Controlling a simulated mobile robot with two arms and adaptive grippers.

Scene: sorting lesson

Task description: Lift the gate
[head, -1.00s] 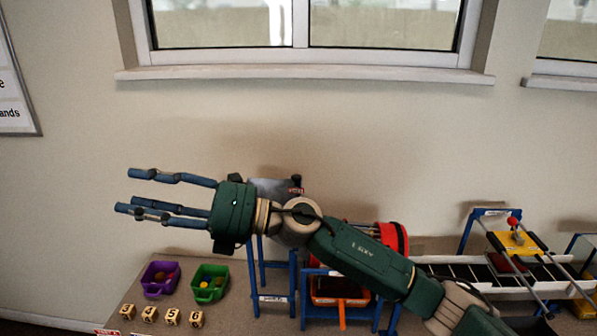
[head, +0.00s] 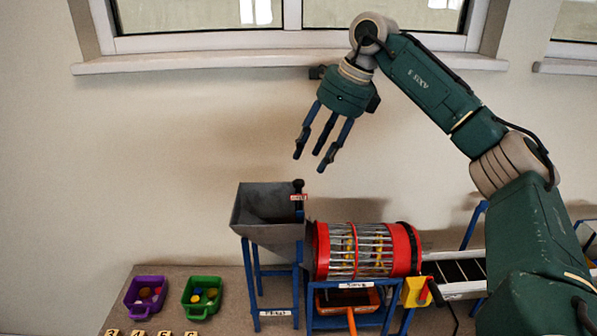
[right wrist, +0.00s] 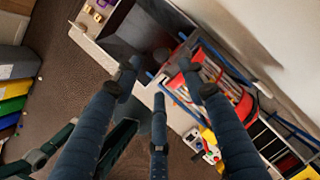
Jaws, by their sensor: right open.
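The grey hopper (head: 262,222) stands on blue legs left of the red drum. A dark knob (head: 298,185) with a small red label (head: 299,197) sits at the hopper's right edge and looks like the gate's handle; the gate plate itself is not clearly visible. My right gripper (head: 312,158) is open and empty, fingers pointing down, above the hopper and apart from the knob. In the right wrist view its spread fingers (right wrist: 158,90) show in front of the hopper (right wrist: 122,32) and the drum (right wrist: 222,85). My left gripper does not show.
A purple bin (head: 146,309) and a green bin (head: 202,310) stand left. The window sill (head: 240,64) is above.

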